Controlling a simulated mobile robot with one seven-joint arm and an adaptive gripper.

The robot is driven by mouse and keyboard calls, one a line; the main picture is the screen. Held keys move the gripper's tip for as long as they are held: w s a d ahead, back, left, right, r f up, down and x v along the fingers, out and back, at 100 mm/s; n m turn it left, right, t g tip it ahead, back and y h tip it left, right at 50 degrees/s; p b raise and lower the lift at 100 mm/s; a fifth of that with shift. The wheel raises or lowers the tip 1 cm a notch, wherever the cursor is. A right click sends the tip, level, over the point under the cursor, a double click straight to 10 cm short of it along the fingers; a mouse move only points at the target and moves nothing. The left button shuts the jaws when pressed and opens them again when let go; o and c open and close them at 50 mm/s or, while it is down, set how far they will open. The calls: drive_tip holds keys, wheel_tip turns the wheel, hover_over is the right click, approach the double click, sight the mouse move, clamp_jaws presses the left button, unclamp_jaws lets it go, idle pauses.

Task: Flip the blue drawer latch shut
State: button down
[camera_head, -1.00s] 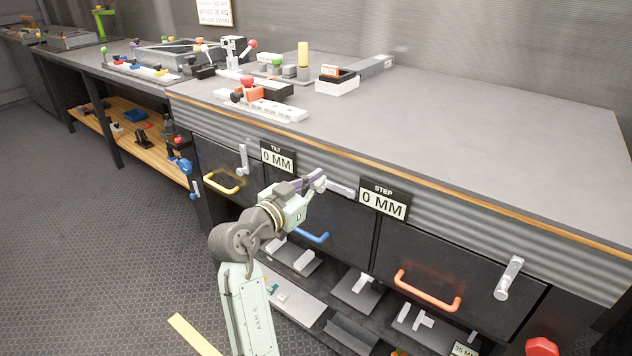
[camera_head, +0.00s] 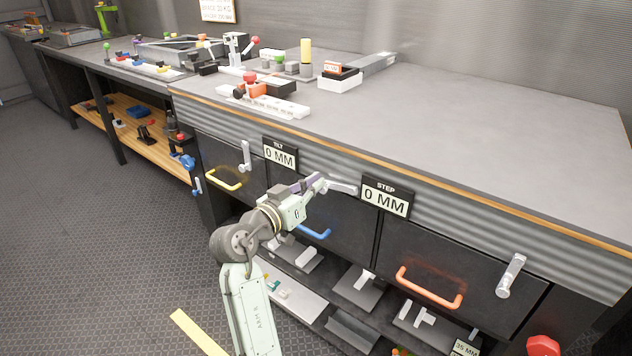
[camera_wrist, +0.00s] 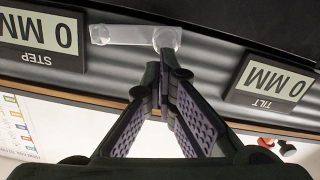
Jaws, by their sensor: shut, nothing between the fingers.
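The blue drawer is the dark front (camera_head: 350,225) with a blue handle (camera_head: 315,232), in the middle of the head view. Its grey metal latch (camera_head: 343,188) lies nearly level near the drawer's top edge, just left of the STEP display. In the wrist view, the latch (camera_wrist: 130,36) runs sideways between the two displays. My gripper (camera_head: 320,184) is at the left end of the latch. In the wrist view, its purple-padded fingers (camera_wrist: 166,75) converge at the latch's thicker round end. The fingers are shut and empty. I cannot tell whether they touch the latch.
The STEP display (camera_head: 387,198) and TILT display (camera_head: 280,154) flank the latch and both read 0 MM. The yellow-handled drawer (camera_head: 222,180) is at left and the orange-handled drawer (camera_head: 430,288) at right. The worktop's right side (camera_head: 480,130) is clear.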

drive_tip(key=shift+s+d+f+n+h+p, duration=0.15)
drive_tip(key=shift+f+n+p, duration=0.25)
drive_tip(key=shift+f+n, duration=0.8)
drive_tip(key=shift+s+d+f+n+h+p, duration=0.15)
drive_tip(key=shift+f+n+p, duration=0.3)
drive_tip(key=shift+n, duration=1.35)
drive_tip(key=shift+d+f+n+p, duration=0.15)
drive_tip(key=shift+f+n+p, duration=0.15)
drive_tip(key=shift+f+n, duration=0.95)
drive_tip(key=shift+s+d+f+n, duration=0.1)
drive_tip(key=shift+d+n, duration=0.05)
drive_tip(key=shift+n, duration=0.45)
drive_tip(key=shift+s+d+f+n, duration=0.1)
drive_tip(key=shift+n, duration=0.45)
drive_tip(key=shift+s+d+f, duration=0.2)
drive_tip(key=shift+d+f, duration=0.1)
drive_tip(key=shift+f, duration=0.1)
